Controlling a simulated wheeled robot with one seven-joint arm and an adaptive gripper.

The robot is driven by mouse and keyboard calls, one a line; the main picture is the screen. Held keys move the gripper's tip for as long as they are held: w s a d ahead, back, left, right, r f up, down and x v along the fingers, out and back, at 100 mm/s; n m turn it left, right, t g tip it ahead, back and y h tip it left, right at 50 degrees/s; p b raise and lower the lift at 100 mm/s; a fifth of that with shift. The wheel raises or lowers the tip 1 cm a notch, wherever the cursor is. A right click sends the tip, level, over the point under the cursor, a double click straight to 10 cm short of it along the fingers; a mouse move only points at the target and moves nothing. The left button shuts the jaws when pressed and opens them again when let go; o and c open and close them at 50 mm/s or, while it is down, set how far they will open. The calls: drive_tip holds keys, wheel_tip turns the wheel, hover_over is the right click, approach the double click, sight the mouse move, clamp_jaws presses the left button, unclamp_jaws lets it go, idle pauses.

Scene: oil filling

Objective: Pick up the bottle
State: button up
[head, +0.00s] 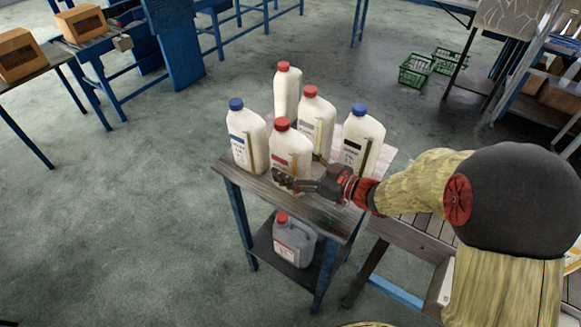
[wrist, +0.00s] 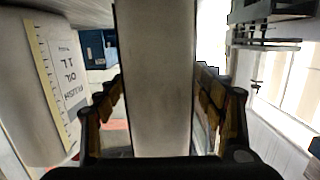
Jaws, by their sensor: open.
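White bottles with red or blue caps stand upright on a small table (head: 300,199). The front bottle (head: 291,145) has a red cap and a label. My gripper (head: 298,168) reaches it from the right, low on its body. One finger shows in front of the bottle and the other at its right side. In the wrist view, my open gripper (wrist: 158,90) has a finger on each side of a pale upright bottle side (wrist: 154,60). Gaps show beside the fingers; contact is hard to judge. The lower front of the bottle is partly hidden by the gripper.
Close by stand a blue-capped bottle (head: 243,130) at left, another (head: 363,132) at right, and red-capped bottles (head: 322,108) and (head: 287,92) behind. A grey jug (head: 294,243) sits on the lower shelf. Open floor (head: 130,220) lies left.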

drive_tip(key=shift+c, duration=1.4)
drive_tip(key=c, duration=1.5)
clamp_jaws()
drive_tip(key=shift+w+r, duration=0.1)
drive_tip(key=shift+r, duration=0.05)
